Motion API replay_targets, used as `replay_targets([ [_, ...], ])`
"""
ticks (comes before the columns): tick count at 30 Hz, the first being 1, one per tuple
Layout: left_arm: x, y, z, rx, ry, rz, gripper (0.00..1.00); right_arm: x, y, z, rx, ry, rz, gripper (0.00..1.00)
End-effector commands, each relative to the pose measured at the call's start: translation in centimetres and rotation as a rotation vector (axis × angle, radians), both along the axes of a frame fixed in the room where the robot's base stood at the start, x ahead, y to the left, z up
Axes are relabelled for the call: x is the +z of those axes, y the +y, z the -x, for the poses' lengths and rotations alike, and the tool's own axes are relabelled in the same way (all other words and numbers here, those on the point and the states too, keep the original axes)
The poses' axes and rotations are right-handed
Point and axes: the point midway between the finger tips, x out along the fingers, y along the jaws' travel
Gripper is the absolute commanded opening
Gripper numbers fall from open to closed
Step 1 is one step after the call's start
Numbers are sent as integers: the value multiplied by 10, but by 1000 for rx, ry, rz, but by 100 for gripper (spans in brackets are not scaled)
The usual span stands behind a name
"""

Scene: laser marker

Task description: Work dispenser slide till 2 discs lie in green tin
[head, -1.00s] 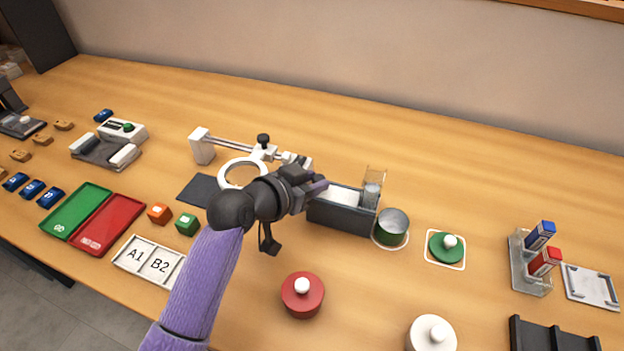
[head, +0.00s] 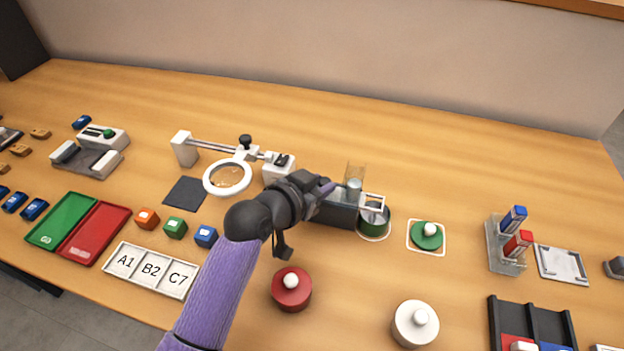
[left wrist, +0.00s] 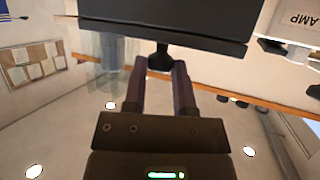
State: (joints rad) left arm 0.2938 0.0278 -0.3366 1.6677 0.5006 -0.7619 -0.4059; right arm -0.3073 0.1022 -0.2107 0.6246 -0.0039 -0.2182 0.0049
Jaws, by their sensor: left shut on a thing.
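The dispenser (head: 337,213) is a dark box with a clear tube (head: 355,172) standing at its right end; pale discs (head: 354,189) show low in the tube. Its white slide (head: 379,197) sticks out to the right, above the open green tin (head: 374,228). The slide partly covers the tin's mouth, so I cannot tell what lies inside. My left gripper (head: 325,188) is at the dispenser's left part. In the left wrist view its fingers are shut on a black knob (left wrist: 160,58) below a dark slab. My right gripper is not in view.
The tin's green lid (head: 427,238) lies to its right. A red tin (head: 292,290) and a white tin (head: 415,324) stand in front. A magnifier (head: 228,177) is behind my left arm. A clear rack (head: 506,250) with blue and red blocks stands right.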

Motion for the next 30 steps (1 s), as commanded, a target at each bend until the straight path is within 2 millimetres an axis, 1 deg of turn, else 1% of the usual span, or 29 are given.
replay_targets([
  [1,-1,-2,1,-6,3,4,0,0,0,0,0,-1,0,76],
  [2,-1,-2,1,-6,3,4,36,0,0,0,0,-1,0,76],
  [3,-1,-2,1,-6,3,4,44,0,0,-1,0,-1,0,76],
  [5,0,-2,1,-5,2,3,57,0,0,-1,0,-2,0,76],
  [6,0,-2,1,-5,2,3,65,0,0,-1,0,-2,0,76],
  [7,0,-2,1,-5,2,3,69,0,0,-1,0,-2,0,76],
  [24,0,-1,1,-5,2,4,69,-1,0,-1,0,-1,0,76],
  [26,-2,3,-1,-3,2,3,69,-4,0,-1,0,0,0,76],
  [29,-6,20,-6,1,4,3,69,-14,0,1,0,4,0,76],
  [30,-7,30,-9,1,3,1,69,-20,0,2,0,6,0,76],
])
